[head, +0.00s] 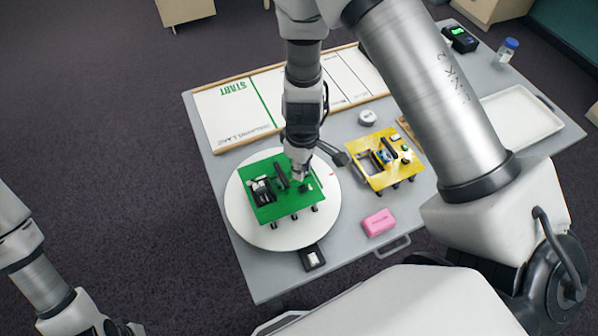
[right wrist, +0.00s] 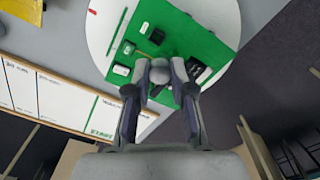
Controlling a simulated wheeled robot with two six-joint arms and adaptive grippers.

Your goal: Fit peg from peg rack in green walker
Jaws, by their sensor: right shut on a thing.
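The green walker (head: 262,209) is a green board with black parts and small wheels, lying on a round white turntable (head: 241,228). My right gripper (head: 300,172) is over the right part of the walker's board. In the right wrist view the green walker (right wrist: 206,45) lies behind the fingertips, and my right gripper (right wrist: 160,80) is shut on a grey rounded piece (right wrist: 159,66), which looks like the peg. Whether its lower end touches the board or sits in a hole cannot be told. The left arm shows at lower left, its gripper (head: 112,327) cut by the bottom edge.
A yellow walker (head: 381,178) stands right of the turntable, a pink block (head: 378,222) in front of it. A white START track board (head: 236,113) lies behind. A white tray (head: 520,118) is at right. My right arm hides the table between.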

